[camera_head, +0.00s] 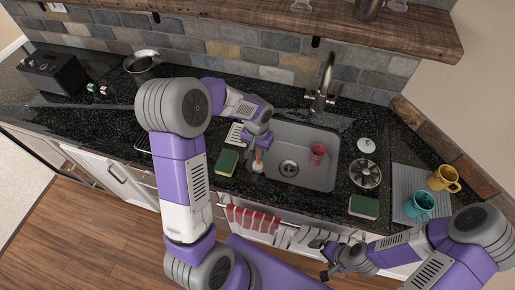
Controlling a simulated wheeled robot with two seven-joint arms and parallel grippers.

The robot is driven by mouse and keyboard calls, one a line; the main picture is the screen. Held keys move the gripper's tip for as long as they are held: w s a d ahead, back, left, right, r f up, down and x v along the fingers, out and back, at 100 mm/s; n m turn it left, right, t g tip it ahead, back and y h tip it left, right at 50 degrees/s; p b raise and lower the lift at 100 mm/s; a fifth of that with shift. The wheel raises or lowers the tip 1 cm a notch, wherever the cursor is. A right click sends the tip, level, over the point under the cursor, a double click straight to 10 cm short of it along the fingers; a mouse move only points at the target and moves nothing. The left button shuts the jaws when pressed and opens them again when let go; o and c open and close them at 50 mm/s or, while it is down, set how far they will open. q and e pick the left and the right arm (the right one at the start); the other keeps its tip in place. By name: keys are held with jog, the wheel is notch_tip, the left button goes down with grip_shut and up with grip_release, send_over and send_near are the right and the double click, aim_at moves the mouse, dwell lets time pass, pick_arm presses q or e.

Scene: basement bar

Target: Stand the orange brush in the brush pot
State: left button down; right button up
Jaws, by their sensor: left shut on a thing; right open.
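The orange brush (259,154) is in my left gripper (258,147), which is shut on it at the left edge of the sink. Its orange part hangs down below the fingers, with a small whitish part (257,167) at its lower end. A pinkish-red cup (317,153) is in the sink, to the right of the brush and apart from it; I cannot tell whether this is the brush pot. My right gripper (326,272) is open, low in front of the counter and away from the brush.
The steel sink (300,135) has a tap (321,85) behind it. Green-and-yellow sponges lie left (227,162) and right (364,207) of it. A metal strainer (365,173), yellow mug (443,178) and teal mug (420,205) stand right. A striped towel (252,219) hangs in front.

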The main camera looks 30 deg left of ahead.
aim_at(257, 164)
pick_arm(q)
jog(key=shift+w+f+b, duration=0.1)
jog(key=shift+f+b, duration=0.35)
jog(key=shift+f, duration=0.45)
jog(key=shift+f+b, duration=3.4)
jog(key=shift+f, duration=0.75)
jog(key=c, duration=1)
grip_release()
jog(key=shift+r, duration=0.1)
notch_tip(257, 164, up, 8)
jog(key=shift+f+p, duration=0.25)
jog(key=shift+p, duration=0.4)
